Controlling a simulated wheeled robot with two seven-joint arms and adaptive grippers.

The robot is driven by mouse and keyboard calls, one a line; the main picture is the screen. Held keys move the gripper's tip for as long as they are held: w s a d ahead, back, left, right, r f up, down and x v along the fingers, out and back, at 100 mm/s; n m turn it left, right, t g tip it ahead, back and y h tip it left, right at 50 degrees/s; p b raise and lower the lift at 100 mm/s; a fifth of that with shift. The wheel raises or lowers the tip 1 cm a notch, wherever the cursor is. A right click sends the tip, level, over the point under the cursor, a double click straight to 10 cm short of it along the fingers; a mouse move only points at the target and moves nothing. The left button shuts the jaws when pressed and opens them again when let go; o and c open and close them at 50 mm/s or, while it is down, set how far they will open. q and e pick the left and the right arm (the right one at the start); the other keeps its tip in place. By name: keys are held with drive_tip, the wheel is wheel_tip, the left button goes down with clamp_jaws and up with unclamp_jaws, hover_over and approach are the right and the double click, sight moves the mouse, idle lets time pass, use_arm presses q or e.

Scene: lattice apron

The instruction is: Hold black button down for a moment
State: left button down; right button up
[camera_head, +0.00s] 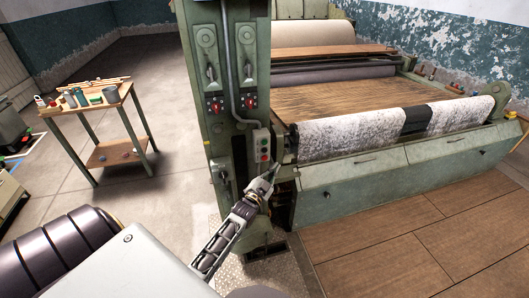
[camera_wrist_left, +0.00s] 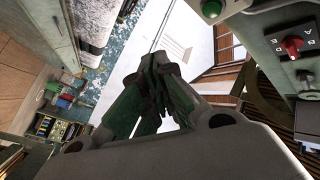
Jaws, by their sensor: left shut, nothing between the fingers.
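A small pale control box (camera_head: 262,145) with a column of buttons is on the green machine post in the head view. A green button and a red button show on it; I cannot clearly make out a black one. My left gripper (camera_head: 273,168) is just below and right of this box, its fingers shut and empty, pointing up. I cannot tell whether it touches anything. In the left wrist view the closed fingertips (camera_wrist_left: 157,62) are in the middle, with a green button (camera_wrist_left: 211,9) up and right. My right gripper is out of view.
Two red rotary switches (camera_head: 249,102) sit higher on the post; a red switch (camera_wrist_left: 293,45) also shows in the left wrist view. A roller with grey-white cloth (camera_head: 350,136) lies right of the post. A wooden side table (camera_head: 118,97) stands left. Floor between is clear.

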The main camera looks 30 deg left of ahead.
sight(265, 150)
use_arm(q)
drive_tip(key=shift+w, duration=0.1)
idle(0.4)
drive_tip(key=shift+w+a, duration=0.1)
drive_tip(key=w+a+b, duration=0.2)
drive_tip(key=a, duration=0.1)
drive_tip(key=w+a+b, duration=0.2)
drive_tip(key=w+a, duration=0.1)
drive_tip(key=shift+w+a, duration=0.2)
idle(0.4)
idle(0.9)
drive_tip(key=shift+w+a, duration=0.3)
idle(0.7)
